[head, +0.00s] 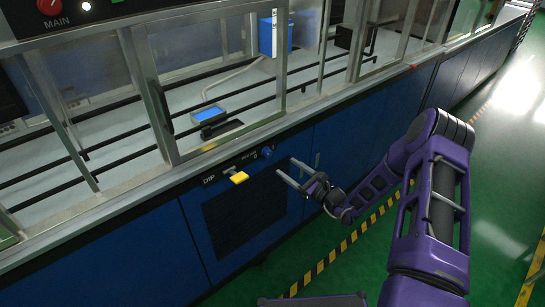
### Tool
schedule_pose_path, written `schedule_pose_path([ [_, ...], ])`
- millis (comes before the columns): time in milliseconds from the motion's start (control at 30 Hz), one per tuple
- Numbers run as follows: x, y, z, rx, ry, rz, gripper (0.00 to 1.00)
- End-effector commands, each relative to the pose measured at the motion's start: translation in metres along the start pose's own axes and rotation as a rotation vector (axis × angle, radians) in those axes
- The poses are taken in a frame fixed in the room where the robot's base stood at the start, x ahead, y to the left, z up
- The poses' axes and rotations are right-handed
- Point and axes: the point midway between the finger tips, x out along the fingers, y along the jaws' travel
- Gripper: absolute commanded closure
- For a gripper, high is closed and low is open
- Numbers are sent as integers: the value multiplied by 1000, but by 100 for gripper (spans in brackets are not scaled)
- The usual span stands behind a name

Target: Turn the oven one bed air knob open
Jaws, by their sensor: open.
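A small round blue knob (266,152) sits on the front of the blue cabinet, just under the metal ledge. A small white label beside it appears to read "BED AIR", though the text is tiny. My gripper (286,166) is open, with its two grey fingers pointing left toward the cabinet front. The fingertips are just right of and below the knob in the picture. They look apart from it, but the depth gap is hard to judge. Nothing shows between the fingers.
A yellow handle (239,177) marked "DIP" is left of the knob. A dark grille (245,213) lies below. Framed glass enclosures (215,100) stand above the ledge. The green floor (495,190) right of my arm is clear, with yellow-black striped tape (345,244) along the cabinets.

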Motion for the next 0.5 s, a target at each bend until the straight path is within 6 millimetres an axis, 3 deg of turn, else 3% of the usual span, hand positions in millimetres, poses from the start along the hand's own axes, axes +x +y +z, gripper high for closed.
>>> schedule_pose_path([
  [200,48,1,0,-2,-1,4,32],
  [500,83,0,0,-1,-1,1,32],
])
